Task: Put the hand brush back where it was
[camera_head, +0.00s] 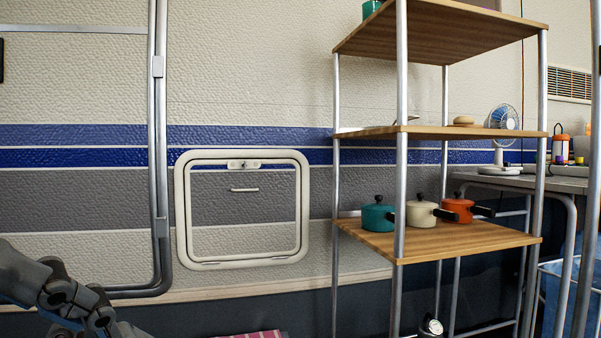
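I cannot make out a hand brush for certain. A small tan rounded object (463,120) lies on the middle board of the shelf rack (440,132); it is too small to tell what it is. My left gripper (98,322) is at the bottom left, dark grey, in front of the wall and well away from the rack. Its fingertips are cut off or unclear, so its opening and anything in it are hidden. My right gripper is not in view.
Teal (377,217), cream (421,214) and orange (459,209) pots stand on the rack's lower board. A small fan (502,122) stands behind the rack, by a grey table (560,183) at the right. A pink cloth (258,334) shows at the bottom edge. A framed hatch (243,263) is in the wall.

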